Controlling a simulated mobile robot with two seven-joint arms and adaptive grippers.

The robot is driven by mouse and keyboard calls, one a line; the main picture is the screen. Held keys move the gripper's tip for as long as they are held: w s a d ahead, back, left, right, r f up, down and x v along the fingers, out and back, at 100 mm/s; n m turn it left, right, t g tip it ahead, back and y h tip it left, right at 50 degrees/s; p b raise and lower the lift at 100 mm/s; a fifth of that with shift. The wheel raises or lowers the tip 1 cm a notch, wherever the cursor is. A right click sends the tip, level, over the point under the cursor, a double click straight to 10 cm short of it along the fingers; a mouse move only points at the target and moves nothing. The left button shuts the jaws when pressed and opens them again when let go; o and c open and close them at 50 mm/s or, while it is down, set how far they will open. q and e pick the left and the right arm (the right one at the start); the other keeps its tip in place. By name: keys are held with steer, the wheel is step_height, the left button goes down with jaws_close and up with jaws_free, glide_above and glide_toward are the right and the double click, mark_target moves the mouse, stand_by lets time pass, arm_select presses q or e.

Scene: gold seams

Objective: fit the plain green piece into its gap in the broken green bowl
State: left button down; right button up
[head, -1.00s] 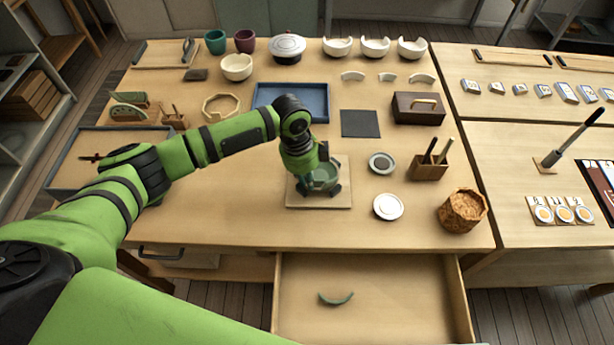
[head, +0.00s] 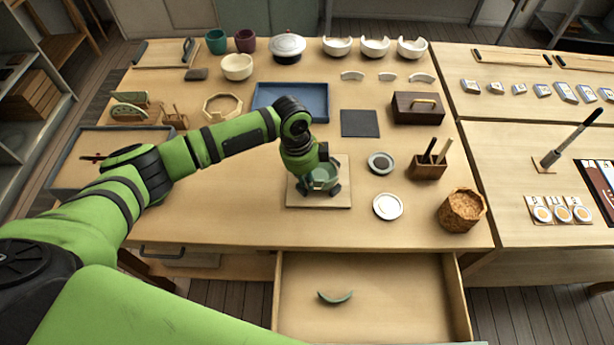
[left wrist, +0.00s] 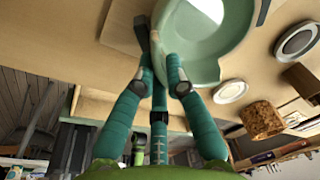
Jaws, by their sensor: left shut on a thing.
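The broken green bowl (head: 322,178) stands on a square pale board (head: 320,201) in the middle of the table. My left gripper (head: 317,186) is over the bowl and hides part of it. In the left wrist view, the bowl (left wrist: 208,42) fills the top, and my left gripper (left wrist: 161,72) is at its rim. Its fingers are shut on the plain green piece, which I cannot clearly tell apart from the bowl's wall; whether it is seated in the gap is unclear. My right gripper is not in view.
An open drawer (head: 400,295) in front holds a curved green shard (head: 335,297). A blue tray (head: 290,98) lies behind. Table in front is clear.

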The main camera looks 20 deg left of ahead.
arm_select(q)
steer(key=shift+f, duration=0.3)
stand_by(0.7)
steer(key=shift+p, duration=0.75)
stand_by(1.2)
steer(key=shift+f, duration=0.35)
stand_by(1.2)
steer(key=c, duration=0.7)
jaws_free()
steer(key=shift+c, duration=0.2)
steer(key=shift+r, duration=0.1)
